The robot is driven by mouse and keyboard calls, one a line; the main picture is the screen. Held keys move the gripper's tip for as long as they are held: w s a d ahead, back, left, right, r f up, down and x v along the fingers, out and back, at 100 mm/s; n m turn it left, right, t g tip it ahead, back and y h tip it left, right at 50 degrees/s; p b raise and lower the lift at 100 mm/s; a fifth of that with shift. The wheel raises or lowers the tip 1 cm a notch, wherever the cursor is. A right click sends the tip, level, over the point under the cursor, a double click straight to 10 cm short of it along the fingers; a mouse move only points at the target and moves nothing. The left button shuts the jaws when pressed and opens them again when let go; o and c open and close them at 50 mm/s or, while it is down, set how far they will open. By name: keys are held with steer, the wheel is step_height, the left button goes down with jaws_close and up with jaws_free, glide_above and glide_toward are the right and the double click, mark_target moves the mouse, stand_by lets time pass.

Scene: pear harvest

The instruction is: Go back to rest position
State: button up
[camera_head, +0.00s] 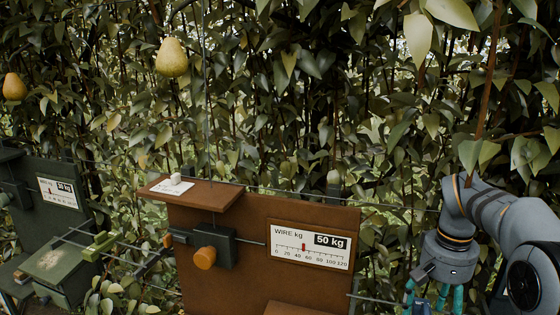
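My gripper (432,298) is at the lower right, pointing down at the end of my grey arm. Its teal finger parts show at the bottom edge, but the fingertips are cut off. I cannot tell whether it is open or shut, or whether it holds anything. It is to the right of the brown box with the wire gauge (318,243). A yellow-green pear (172,57) hangs at the upper left, far from my gripper. A smaller orange-yellow pear (14,86) hangs at the far left edge.
The brown box carries a small shelf (210,196) with a pale piece on it and an orange knob (205,257). A dark green box (60,215) with a similar gauge stands at left. Wires run across. Dense foliage fills the back, with leaves hanging close above my arm.

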steer(key=shift+f, duration=0.35)
steer(key=shift+r, duration=0.15)
steer(key=shift+r, duration=0.1)
step_height(320, 180, up, 11)
step_height(320, 180, down, 12)
steer(key=shift+s+r, duration=0.15)
steer(key=shift+r, duration=0.05)
step_height(320, 180, up, 4)
steer(key=p, duration=0.3)
steer(key=shift+f, duration=0.15)
steer(key=shift+r+p, duration=0.4)
steer(key=shift+p, duration=0.05)
steer(key=shift+w, duration=0.2)
